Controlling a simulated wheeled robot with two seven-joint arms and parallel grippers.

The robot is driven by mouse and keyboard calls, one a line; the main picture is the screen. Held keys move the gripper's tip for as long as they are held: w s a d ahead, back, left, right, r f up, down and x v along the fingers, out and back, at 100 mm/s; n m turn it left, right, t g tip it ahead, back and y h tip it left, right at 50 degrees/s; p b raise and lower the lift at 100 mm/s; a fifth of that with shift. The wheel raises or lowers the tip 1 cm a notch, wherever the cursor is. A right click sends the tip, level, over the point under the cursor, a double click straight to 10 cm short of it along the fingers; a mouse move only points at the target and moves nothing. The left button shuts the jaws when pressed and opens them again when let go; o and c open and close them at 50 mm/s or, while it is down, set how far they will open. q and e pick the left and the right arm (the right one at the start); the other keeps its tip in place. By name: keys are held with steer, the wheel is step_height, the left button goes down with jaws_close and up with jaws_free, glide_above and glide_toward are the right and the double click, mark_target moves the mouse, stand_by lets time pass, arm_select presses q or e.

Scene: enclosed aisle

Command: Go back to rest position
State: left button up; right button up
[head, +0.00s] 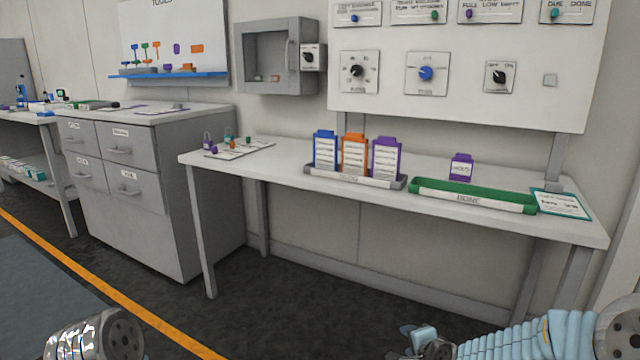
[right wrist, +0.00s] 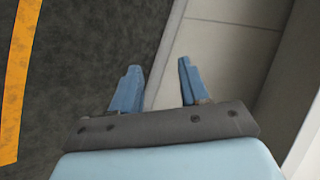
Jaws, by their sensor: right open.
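My right gripper (head: 418,338) is low at the bottom of the head view, in front of and below the front edge of the white table (head: 470,218). In the right wrist view its two blue fingers (right wrist: 158,88) are apart with nothing between them, over dark floor and a pale wall panel. At the bottom left of the head view a metallic link of my own arm shows. My left gripper is not in view.
On the table stand a grey rack (head: 350,179) with blue, orange and purple cards, and a green tray (head: 470,197). A grey drawer cabinet (head: 150,200) stands left. Dark floor (head: 300,300) is clear before the table. An open wall box (head: 275,60) hangs behind.

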steer(key=s+a+f+n+g+y+p, duration=0.1)
steer(key=s+a+f+n+g, duration=0.2)
steer(key=s+f, duration=0.4)
steer(key=s+a+f+n+g+y, duration=0.1)
steer(key=s+a+f+n+g, duration=0.2)
steer(key=s+f, duration=0.4)
steer(key=s+a+f+n+g, duration=0.2)
steer(key=s+f+n, duration=0.1)
steer(key=s, duration=0.4)
steer(key=s+a+f+n+g+p, duration=0.1)
steer(key=s+f+n+g, duration=0.1)
steer(key=s, duration=0.5)
step_height(320, 180, down, 3)
steer(key=shift+s+a+r+n, duration=0.2)
steer(key=shift+s+a+n, duration=0.2)
steer(key=shift+n, duration=0.5)
steer(key=shift+d+y, duration=0.1)
steer(key=shift+y, duration=0.2)
